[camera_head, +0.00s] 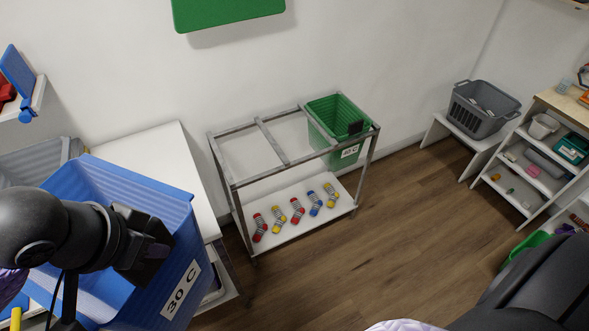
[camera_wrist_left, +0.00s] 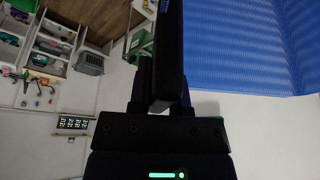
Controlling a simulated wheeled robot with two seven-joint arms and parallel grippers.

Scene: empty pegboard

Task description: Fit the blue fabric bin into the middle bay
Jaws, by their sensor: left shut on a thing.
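The blue fabric bin (camera_head: 185,245) is large in the lower left of the head view, with a white "30 C" label on one side. My left gripper (camera_head: 145,240) is shut on its rim and holds it. Its ribbed blue wall also fills the top right of the left wrist view (camera_wrist_left: 235,45). The grey metal rack (camera_head: 228,183) stands at the centre, apart from the bin. A green bin (camera_head: 340,115), also labelled "30 C", hangs in its right bay. The left and middle bays are open frames. My right gripper is out of view.
Several striped socks (camera_head: 297,210) lie on the rack's white lower shelf. A white table (camera_head: 150,160) stands between the held bin and the rack. A grey basket (camera_head: 485,108) and shelves stand at the right. The wooden floor (camera_head: 400,220) right of the rack is clear.

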